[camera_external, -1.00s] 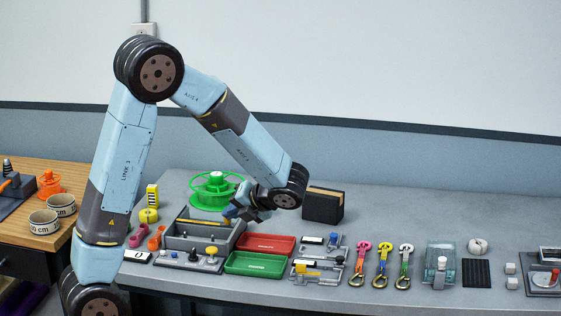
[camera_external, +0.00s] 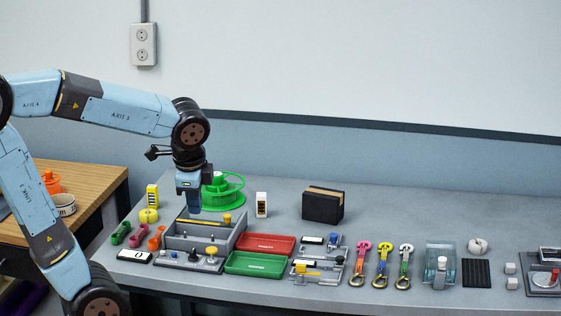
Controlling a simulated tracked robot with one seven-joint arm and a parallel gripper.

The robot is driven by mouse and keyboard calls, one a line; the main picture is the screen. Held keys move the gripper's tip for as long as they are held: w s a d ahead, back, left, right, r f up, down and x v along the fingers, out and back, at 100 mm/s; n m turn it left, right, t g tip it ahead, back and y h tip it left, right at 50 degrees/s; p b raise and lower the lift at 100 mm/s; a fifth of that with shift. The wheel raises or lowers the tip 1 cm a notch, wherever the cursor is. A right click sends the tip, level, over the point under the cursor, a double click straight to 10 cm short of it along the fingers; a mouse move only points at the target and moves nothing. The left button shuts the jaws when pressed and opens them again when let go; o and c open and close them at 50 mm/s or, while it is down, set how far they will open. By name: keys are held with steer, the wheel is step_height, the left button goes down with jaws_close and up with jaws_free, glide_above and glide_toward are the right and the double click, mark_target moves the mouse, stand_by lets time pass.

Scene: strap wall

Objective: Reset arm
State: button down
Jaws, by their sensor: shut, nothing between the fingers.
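My gripper (camera_external: 194,208) points straight down above the grey compartment tray (camera_external: 236,231) on the table. Its fingers are together and hold nothing that I can see. The green spool (camera_external: 228,188) stands behind and to the right of the gripper, partly hidden by it. My arm reaches in from the left, its upper part nearly level and the wrist hanging down. I cannot tell the exact gap between the fingertips and the tray.
A red tray (camera_external: 265,244) and a green tray (camera_external: 260,263) lie right of the gripper. A black box (camera_external: 323,204) and a white block (camera_external: 261,204) stand behind. Colored straps with hooks (camera_external: 383,262) lie in a row further right. The air above the table's right side is clear.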

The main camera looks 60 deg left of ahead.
steer(key=s+d+r+n+t+h, duration=0.2)
steer(key=s+d+r+n+t, duration=0.1)
steer(key=n, duration=0.4)
steer(key=shift+s+d+r+n+t+h, duration=0.35)
steer(key=shift+s+d, duration=0.55)
steer(key=shift+s, duration=0.4)
